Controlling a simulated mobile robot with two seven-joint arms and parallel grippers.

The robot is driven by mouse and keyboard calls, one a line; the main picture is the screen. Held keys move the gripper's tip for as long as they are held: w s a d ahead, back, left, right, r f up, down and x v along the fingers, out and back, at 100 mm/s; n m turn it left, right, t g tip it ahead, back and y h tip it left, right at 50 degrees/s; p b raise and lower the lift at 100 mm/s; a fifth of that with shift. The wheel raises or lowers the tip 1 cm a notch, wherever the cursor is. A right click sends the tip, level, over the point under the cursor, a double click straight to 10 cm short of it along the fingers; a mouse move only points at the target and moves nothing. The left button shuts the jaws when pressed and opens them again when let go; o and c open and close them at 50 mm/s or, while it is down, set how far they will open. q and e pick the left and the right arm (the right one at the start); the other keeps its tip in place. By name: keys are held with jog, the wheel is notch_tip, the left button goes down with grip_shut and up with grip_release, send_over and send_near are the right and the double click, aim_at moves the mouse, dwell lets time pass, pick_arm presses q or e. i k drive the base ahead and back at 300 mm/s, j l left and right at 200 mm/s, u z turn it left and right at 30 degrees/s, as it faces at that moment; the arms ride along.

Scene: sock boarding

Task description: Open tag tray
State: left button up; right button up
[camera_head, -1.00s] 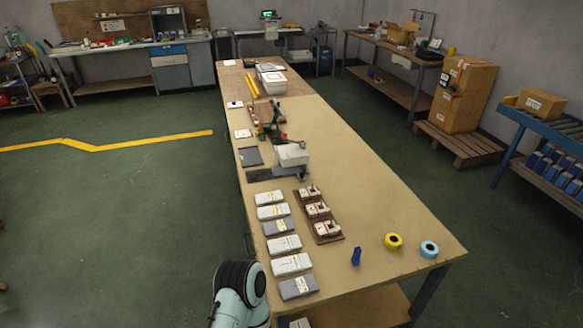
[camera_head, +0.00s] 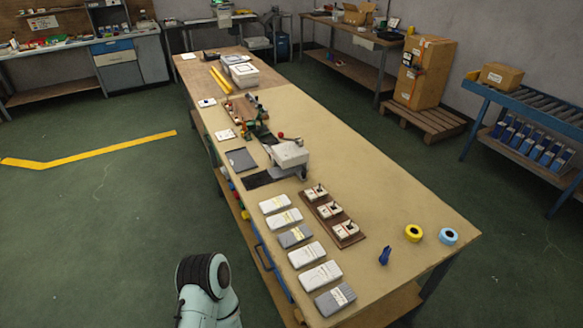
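I cannot tell for sure which thing is the tag tray. A long blue bar (camera_head: 268,256), like a handle, runs along the left side of the long table (camera_head: 390,215), below the top. On the table, a brown wooden board (camera_head: 349,241) holds several white pieces with dark tops. Several flat white and grey packs (camera_head: 303,256) lie in a row beside it, near the left edge. An arm link of mine shows at the bottom; both grippers are out of view.
A white-topped machine (camera_head: 290,154) stands mid-table. A yellow roll (camera_head: 413,233), a light blue roll (camera_head: 448,236) and a small dark blue object (camera_head: 385,255) lie at the right. Green floor left of the table is clear. Cartons (camera_head: 424,72) stand on a pallet.

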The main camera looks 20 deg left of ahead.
aim_at(276, 172)
jog(key=j, duration=2.2)
